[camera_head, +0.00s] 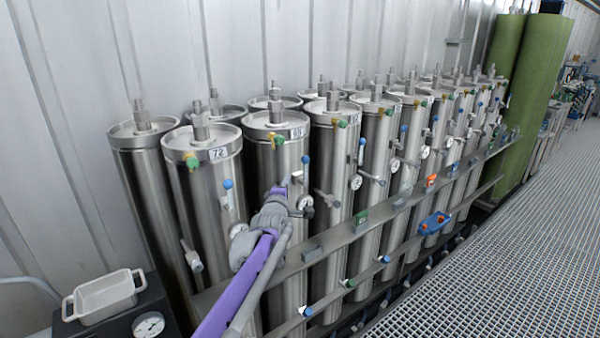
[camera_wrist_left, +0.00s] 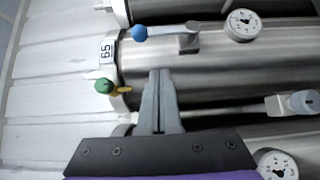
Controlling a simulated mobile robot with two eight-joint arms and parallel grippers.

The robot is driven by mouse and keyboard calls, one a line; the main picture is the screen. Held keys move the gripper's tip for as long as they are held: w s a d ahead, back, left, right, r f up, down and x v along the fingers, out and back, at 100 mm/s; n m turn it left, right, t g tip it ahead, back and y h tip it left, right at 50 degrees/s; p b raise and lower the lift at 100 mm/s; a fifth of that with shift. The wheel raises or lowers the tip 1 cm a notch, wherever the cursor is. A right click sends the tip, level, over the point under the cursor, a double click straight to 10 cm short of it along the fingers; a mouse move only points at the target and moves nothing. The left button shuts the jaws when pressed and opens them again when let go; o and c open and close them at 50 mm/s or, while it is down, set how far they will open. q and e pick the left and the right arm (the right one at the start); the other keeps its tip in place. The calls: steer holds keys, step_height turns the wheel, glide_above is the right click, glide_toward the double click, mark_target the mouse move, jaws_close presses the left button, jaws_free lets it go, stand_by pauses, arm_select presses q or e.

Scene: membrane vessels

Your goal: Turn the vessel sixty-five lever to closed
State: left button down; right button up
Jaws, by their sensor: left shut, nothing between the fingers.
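Vessel sixty-five (camera_wrist_left: 220,72) is a steel cylinder lying sideways across the left wrist view, with a "65" label (camera_wrist_left: 107,50) at its cap end. Its lever (camera_wrist_left: 165,32) has a blue knob towards the cap end and runs along the vessel to a grey pivot. My left gripper (camera_wrist_left: 160,74) is shut and empty. In the left wrist view its fingertips overlap the vessel's lower side, apart from the lever. In the head view my left gripper (camera_head: 291,182) is in front of the vessel row, where the small labels are hard to tell apart. My right gripper is out of view.
A green-handled valve (camera_wrist_left: 103,86) and a pressure gauge (camera_wrist_left: 242,24) flank the lever. A neighbouring gauge (camera_wrist_left: 275,165) and a side handle (camera_wrist_left: 303,102) are close by. In the head view a metal rail (camera_head: 315,252) crosses the vessels, and the grating walkway (camera_head: 500,250) is clear.

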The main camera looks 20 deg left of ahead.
mark_target(305, 171)
arm_select(q)
steer(key=w+d, duration=0.2)
steer(key=w, duration=0.4)
steer(key=shift+w, duration=0.15)
